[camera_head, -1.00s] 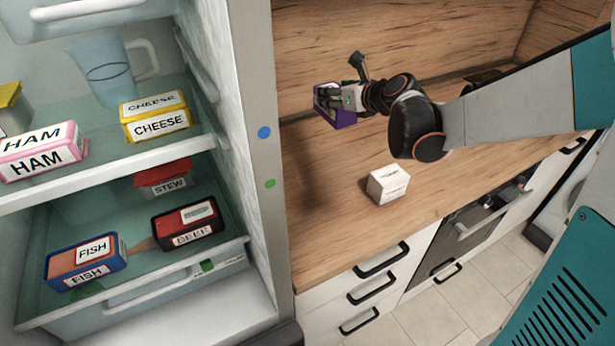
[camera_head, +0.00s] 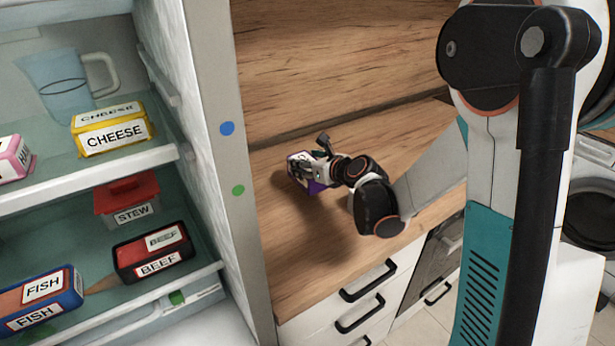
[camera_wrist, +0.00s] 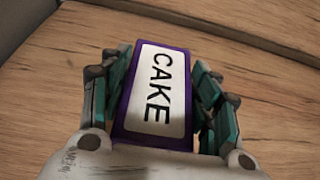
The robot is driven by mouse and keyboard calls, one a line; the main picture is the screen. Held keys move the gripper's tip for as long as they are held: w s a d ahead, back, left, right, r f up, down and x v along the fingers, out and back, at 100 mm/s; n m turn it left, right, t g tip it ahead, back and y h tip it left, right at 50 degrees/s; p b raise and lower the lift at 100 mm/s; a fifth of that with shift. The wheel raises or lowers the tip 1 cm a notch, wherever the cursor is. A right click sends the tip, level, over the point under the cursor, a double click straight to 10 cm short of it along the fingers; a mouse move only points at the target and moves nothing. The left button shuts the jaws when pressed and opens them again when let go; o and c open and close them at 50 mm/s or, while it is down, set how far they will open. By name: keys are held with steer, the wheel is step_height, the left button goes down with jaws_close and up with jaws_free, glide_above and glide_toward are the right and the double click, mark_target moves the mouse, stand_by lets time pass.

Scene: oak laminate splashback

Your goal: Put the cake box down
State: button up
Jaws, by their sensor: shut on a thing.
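The cake box (camera_wrist: 156,88) is purple with a white label reading CAKE. In the wrist view it lies between both fingers of my gripper (camera_wrist: 160,92), which is shut on it. In the head view the cake box (camera_head: 313,187) shows at the left end of my arm, partly covered by my gripper (camera_head: 312,170). It is over the wooden counter (camera_head: 300,250), near the fridge side. A shadow lies on the counter below it. I cannot tell whether the box touches the counter.
An open fridge at left holds a cheese box (camera_head: 110,128), a stew box (camera_head: 128,202), a beef box (camera_head: 153,250) and a fish box (camera_head: 42,298). The fridge's side wall (camera_head: 215,110) stands left of the counter. The counter in front of my gripper is clear in view.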

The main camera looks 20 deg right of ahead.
steer(key=shift+f+b, duration=0.65)
steer(key=shift+f, duration=1.2)
steer(key=shift+f, duration=0.1)
steer(key=o, duration=1.4)
